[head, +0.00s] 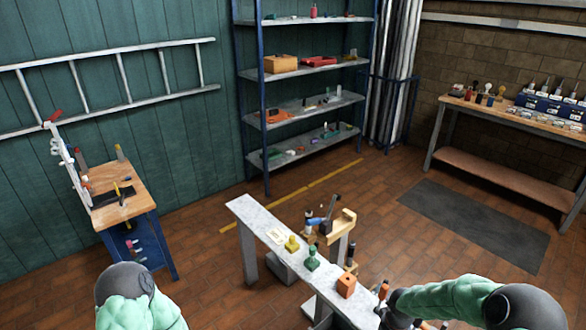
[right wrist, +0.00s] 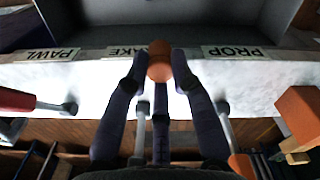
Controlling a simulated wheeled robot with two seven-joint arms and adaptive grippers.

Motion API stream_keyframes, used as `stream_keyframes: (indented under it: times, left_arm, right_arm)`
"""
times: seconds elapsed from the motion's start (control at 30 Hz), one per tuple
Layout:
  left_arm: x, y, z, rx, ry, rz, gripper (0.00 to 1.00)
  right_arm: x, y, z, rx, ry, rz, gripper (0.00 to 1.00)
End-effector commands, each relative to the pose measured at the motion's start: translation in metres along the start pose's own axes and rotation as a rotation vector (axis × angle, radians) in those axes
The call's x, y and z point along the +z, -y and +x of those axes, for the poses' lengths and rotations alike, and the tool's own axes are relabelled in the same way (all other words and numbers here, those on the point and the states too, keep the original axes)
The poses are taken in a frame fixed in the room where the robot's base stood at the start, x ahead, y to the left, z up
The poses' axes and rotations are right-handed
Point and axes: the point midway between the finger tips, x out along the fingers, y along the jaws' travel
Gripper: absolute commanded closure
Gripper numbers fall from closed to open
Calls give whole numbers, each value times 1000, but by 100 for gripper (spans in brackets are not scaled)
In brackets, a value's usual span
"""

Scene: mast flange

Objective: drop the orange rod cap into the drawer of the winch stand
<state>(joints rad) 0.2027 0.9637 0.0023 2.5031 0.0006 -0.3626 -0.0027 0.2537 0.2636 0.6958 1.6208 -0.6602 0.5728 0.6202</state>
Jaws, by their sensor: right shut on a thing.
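The orange rod cap (right wrist: 160,64) is pinched between the dark fingertips of my right gripper (right wrist: 160,76) in the right wrist view. The gripper is shut on it, over or near the edge of a pale bench top. Just beyond that edge, at the top of the same view, is a grey, hollow, tray-like compartment (right wrist: 180,12) that looks like an open drawer; the cap shows below it in the picture, not inside it. In the head view my right arm enters at lower right, and I cannot make out the cap there. My left gripper is out of view.
The narrow bench (head: 262,222) carries a yellow piece (head: 292,244), a green piece (head: 311,259) and an orange block (head: 346,285), which also shows in the right wrist view (right wrist: 302,112). Labels include PAWL (right wrist: 48,54) and PROP (right wrist: 235,52). A wooden workbench (head: 118,190) stands left.

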Motion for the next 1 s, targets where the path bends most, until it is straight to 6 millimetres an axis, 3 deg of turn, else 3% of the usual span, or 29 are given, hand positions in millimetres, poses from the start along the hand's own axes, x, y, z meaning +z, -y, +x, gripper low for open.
stream_keyframes:
  times: [0.17,0.47,0.5,0.6,1.0]
  left_arm:
    - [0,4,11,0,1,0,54]
    - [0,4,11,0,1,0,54]
    - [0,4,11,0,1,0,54]
    - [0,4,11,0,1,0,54]
    - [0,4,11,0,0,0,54]
  right_arm:
    - [0,0,17,-1,-1,1,98]
    - [0,0,19,-1,-1,1,98]
    - [0,0,19,-1,-1,1,70]
    - [0,0,19,-1,-1,1,48]
    - [-1,0,14,0,-2,0,48]
